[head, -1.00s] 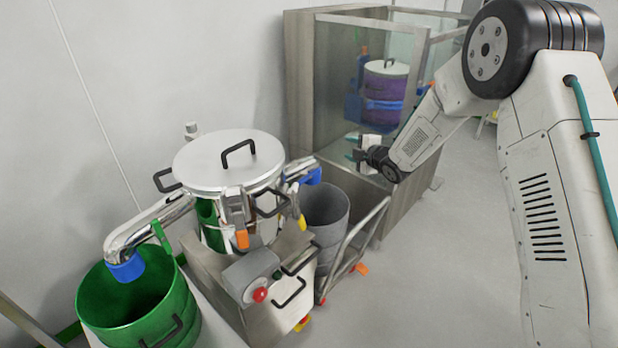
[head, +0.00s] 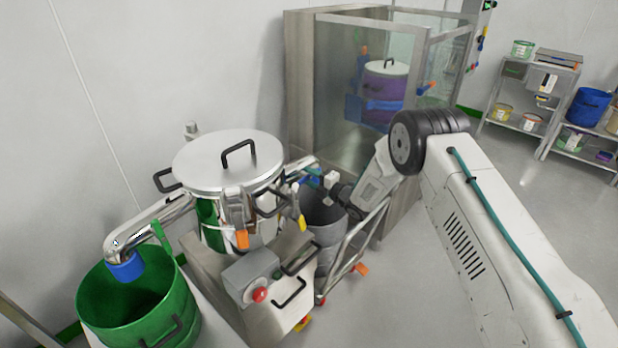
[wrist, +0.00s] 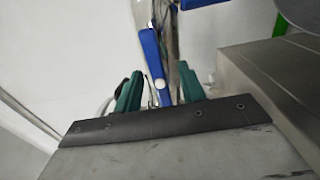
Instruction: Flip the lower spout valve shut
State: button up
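A steel vessel (head: 225,165) has a left spout (head: 150,228) and a right spout (head: 300,165). My gripper (head: 313,176) is at the right spout's outlet and partly covers it. In the wrist view, my green fingertips (wrist: 160,90) are apart. A blue lever (wrist: 152,58) with a pale round spot at its end lies ahead of and between them, beside steel tubing. Touching cannot be told. Which spout is the lower one is unclear.
A green bin (head: 92,290) stands under the left spout and a grey bin (head: 325,222) under the right one. A glass-sided steel cabinet (head: 300,90) stands behind. A cart frame (head: 352,245) is beside the grey bin. Open floor lies to the right.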

jog(key=shift+w+a, duration=0.3)
jog(key=shift+a, duration=0.1)
grip_shut()
